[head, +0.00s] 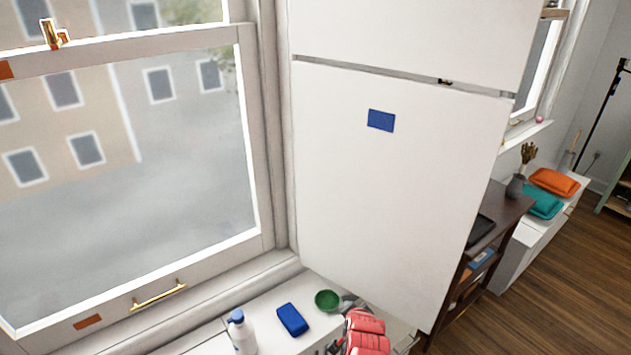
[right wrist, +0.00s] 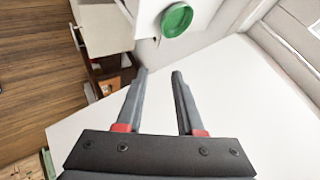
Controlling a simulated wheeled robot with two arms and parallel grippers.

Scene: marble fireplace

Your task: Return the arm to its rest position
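My right gripper (right wrist: 160,74) shows in the right wrist view. Its two dark grey fingers are apart, with nothing between them. They stand in front of a broad white surface (right wrist: 255,105). A green bowl (right wrist: 176,20) is beyond the fingertips, near the top of that view. The same kind of green bowl (head: 327,300) sits on the white counter (head: 268,308) in the head view. No left gripper shows in either view.
A tall white fridge (head: 395,190) stands behind, between the window (head: 130,170) and a dark shelf (head: 500,212). Wooden floor (head: 545,285) is open at right.

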